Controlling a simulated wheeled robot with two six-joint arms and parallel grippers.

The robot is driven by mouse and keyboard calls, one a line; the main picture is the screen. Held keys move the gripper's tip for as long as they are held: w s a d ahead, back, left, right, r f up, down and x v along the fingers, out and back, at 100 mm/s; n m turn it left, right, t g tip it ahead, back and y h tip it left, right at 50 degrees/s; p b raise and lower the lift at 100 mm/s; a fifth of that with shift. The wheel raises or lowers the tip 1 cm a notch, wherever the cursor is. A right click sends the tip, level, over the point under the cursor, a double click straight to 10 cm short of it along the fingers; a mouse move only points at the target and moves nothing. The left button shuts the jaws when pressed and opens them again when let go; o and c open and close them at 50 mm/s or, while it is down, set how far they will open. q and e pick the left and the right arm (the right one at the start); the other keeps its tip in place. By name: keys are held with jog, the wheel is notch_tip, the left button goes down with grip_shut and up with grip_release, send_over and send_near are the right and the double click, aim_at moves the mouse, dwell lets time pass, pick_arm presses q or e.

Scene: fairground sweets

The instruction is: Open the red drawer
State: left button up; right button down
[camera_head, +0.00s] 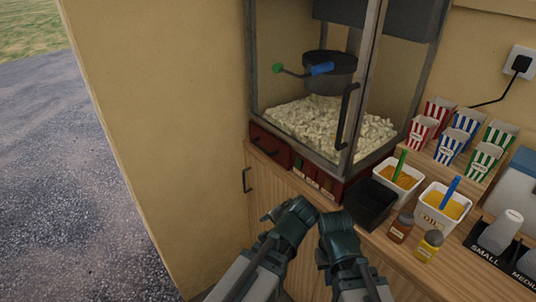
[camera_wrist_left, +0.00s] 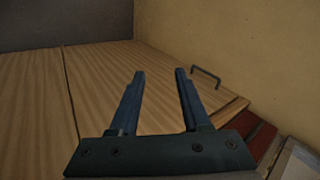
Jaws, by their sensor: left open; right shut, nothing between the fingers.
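The red drawer (camera_head: 270,146) is at the left of the popcorn machine's base, on the counter, in the head view. It looks closed, with a dark handle on its front. My left gripper (camera_head: 288,215) is below and in front of it, apart from it. In the left wrist view the left gripper (camera_wrist_left: 160,72) is open and empty, facing the wooden cabinet front. A red surface (camera_wrist_left: 263,140) shows at that view's lower right; I cannot tell whether it is the drawer. My right gripper (camera_head: 339,235) is beside the left one, shut and empty, in front of the counter.
The cabinet door handle (camera_head: 246,180) is below the drawer; it also shows in the left wrist view (camera_wrist_left: 206,77). A black bin (camera_head: 370,203), spice jars (camera_head: 401,227) and tubs (camera_head: 400,178) stand right of the machine. A beige wall (camera_head: 165,120) closes off the left.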

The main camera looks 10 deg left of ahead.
pick_arm(q)
jog(key=w+a+r+m+t+y+b, duration=0.2)
jog(key=w+a+r+m+t, duration=0.15)
jog(key=w, duration=0.45)
jog(key=m+t+y+b, duration=0.1)
jog(key=m+t+b, duration=0.2)
jog(key=m+t, duration=0.3)
send_near(263, 150)
jog(key=shift+n+t, duration=0.25)
jog(key=shift+n, duration=0.2)
jog(key=x, duration=1.2)
jog(key=shift+a+f+b, duration=0.1)
jog(key=shift+f+b, duration=0.2)
pick_arm(e)
notch_tip(263, 150, down, 7)
jog(key=shift+r, duration=0.1)
pick_arm(q)
grip_shut()
jog(key=shift+s, duration=0.1)
